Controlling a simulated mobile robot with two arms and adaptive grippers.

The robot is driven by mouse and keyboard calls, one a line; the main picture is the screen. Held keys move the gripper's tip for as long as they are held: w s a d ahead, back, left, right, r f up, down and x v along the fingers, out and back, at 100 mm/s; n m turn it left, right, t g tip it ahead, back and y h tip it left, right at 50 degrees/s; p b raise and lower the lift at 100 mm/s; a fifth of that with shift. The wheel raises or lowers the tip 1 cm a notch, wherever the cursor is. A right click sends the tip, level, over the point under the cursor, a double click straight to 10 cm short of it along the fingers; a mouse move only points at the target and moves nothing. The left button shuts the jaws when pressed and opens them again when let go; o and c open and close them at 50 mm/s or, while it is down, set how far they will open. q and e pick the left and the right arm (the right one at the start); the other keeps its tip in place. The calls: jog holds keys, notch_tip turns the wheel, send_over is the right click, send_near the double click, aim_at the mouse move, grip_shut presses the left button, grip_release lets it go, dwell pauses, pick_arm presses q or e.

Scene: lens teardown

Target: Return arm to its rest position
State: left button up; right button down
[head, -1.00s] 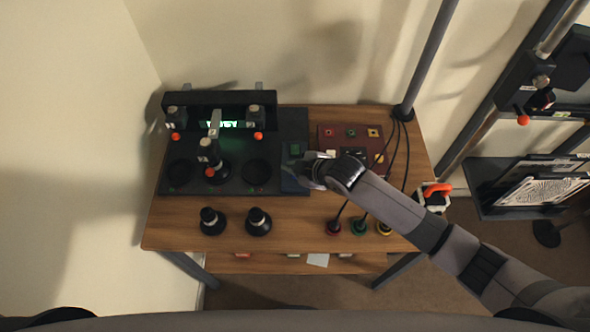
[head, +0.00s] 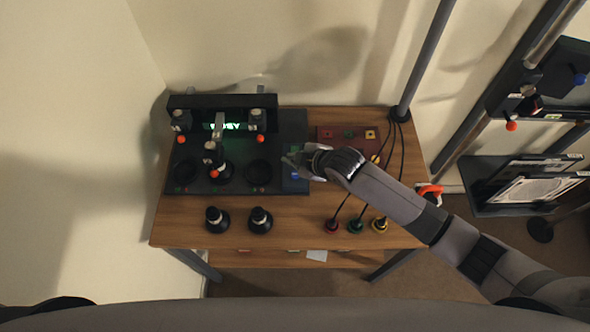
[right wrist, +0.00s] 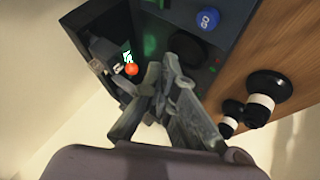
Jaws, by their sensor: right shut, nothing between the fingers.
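My right arm comes in from the right in the head view. Its gripper (head: 292,163) is shut and empty, above the right end of the black machine (head: 215,187). The gripper's fingers (right wrist: 165,88) also fill the middle of the right wrist view. A blue button (head: 296,176) sits on the machine's right panel just below the fingers; it shows in the right wrist view as a round blue cap (right wrist: 207,19), apart from the fingers. The machine's display (head: 225,126) is lit green. My left gripper is not in view.
Two black lens-like cylinders (head: 216,219) (head: 260,220) stand at the wooden table's (head: 290,232) front. A dark red panel (head: 350,133) lies behind my wrist. A grey post (head: 425,60) rises at the back right.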

dwell(0.7)
jog(key=s+d+r+m, duration=0.2)
jog(key=s+m, duration=0.3)
jog(key=s, duration=0.4)
jog(key=s+d+r+m+g+h, duration=0.25)
jog(key=s+d+m+h, duration=0.55)
jog(key=s+d, duration=1.05)
notch_tip(320, 180, down, 32)
jog(key=m+g+y+b, duration=0.2)
jog(key=b, duration=0.3)
jog(key=s+d+f+g+b, duration=0.1)
jog(key=s+d+f+b, duration=0.2)
jog(key=s+f, duration=1.4)
notch_tip(320, 180, down, 3)
jog(key=shift+d+f+b, duration=0.15)
jog(key=shift+d+b, duration=0.05)
jog(key=shift+b, duration=0.4)
